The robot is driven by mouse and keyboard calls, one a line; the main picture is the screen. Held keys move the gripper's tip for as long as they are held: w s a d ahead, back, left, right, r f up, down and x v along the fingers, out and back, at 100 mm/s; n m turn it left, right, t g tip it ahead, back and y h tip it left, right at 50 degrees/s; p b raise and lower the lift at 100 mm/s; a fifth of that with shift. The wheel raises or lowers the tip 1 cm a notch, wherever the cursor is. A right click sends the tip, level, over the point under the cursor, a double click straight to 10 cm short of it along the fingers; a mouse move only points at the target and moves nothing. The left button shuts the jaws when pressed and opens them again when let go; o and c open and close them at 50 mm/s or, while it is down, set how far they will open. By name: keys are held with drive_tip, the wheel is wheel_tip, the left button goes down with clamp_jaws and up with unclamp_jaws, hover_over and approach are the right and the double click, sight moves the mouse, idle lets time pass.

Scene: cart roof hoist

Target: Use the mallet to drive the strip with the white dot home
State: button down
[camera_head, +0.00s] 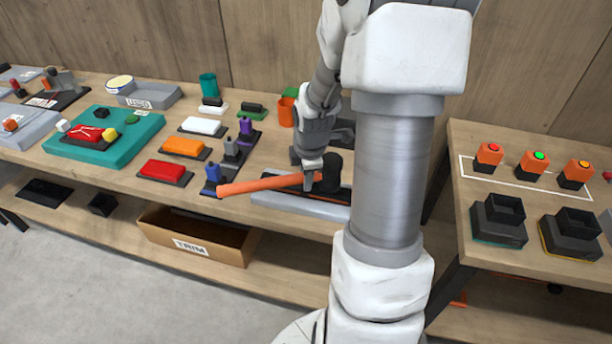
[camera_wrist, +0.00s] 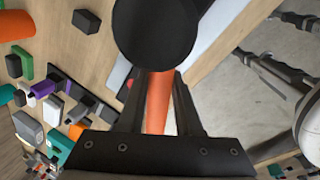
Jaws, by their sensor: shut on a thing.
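The mallet has an orange handle (camera_head: 258,185) and a black cylindrical head (camera_head: 333,168). My gripper (camera_head: 311,183) is shut on the handle close to the head. In the wrist view the orange handle (camera_wrist: 157,105) runs between my gripper's fingers (camera_wrist: 160,100), and the black head (camera_wrist: 155,32) fills the upper middle. A long pale grey base with a dark top (camera_head: 298,206) lies at the table's front edge, below the mallet. My arm and the mallet partly hide it. I cannot make out a strip with a white dot in either view.
Red (camera_head: 165,171), orange (camera_head: 184,146) and white (camera_head: 203,126) blocks on dark bases stand left of the mallet, with blue (camera_head: 212,174), grey and purple pegs nearer it. An orange cup (camera_head: 286,112) stands behind. A TRIM box (camera_head: 195,238) sits on the lower shelf.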

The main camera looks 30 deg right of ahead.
drive_tip(key=shift+f, duration=0.2)
drive_tip(key=shift+f+b, duration=0.7)
drive_tip(key=shift+f, duration=0.05)
idle(0.3)
wheel_tip(320, 180, up, 7)
drive_tip(key=p, duration=0.7)
drive_tip(key=shift+r, duration=0.15)
